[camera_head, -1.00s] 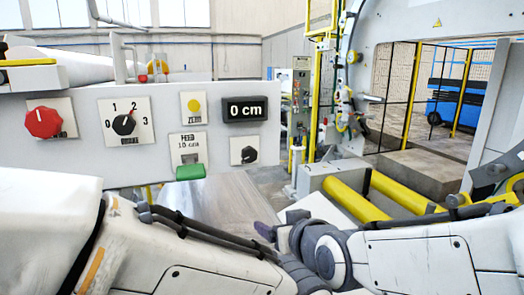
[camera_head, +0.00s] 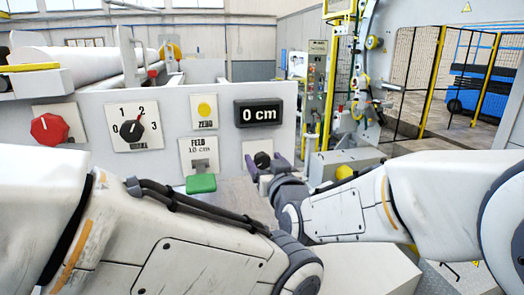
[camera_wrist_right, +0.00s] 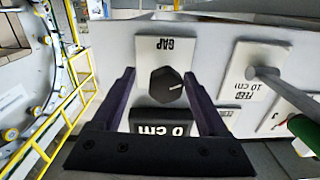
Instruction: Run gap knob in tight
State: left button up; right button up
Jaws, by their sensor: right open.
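The gap knob (camera_head: 263,160) is a dark, faceted knob on a white plate at the right end of the grey control panel. In the right wrist view the right gripper (camera_wrist_right: 159,76) is open, one finger on each side of the knob, with visible space between. Whether the fingertips reach the knob's depth I cannot tell. My left gripper is out of view.
The panel (camera_head: 290,105) also bears a "0 cm" display (camera_head: 259,112), a yellow zero button (camera_head: 204,109), a red knob (camera_head: 49,129), a numbered selector (camera_head: 132,130) and a feed lever with a green handle (camera_head: 201,183) close left of the gap knob.

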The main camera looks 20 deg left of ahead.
jog(key=shift+w+a, duration=0.15)
jog(key=shift+w, duration=0.1)
jog(key=shift+a, duration=0.1)
jog(key=shift+a, duration=0.1)
